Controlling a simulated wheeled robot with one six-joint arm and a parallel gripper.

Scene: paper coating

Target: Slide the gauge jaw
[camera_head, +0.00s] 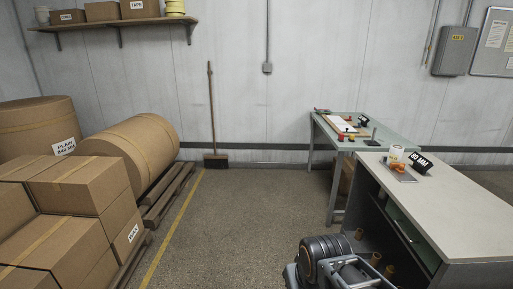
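I cannot pick out the gauge or its jaw with certainty; the small items are too small to tell. On the near bench, a black sign reading what looks like "80 MM" (420,160) stands beside a white cup-like item (396,153) and a small orange item (397,167). On the far glass-topped table (383,143) lie a white sheet (342,123), small red and orange pieces (349,132) and a dark block (363,121). A part of my arm, dark and ribbed, shows at the bottom; my gripper's fingers are not visible.
The near bench (450,205) fills the right, with open shelves below. Stacked boxes (75,215), large paper rolls (138,150) and pallets (165,195) line the left. A broom (212,120) leans on the back wall. The floor (245,210) between is clear.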

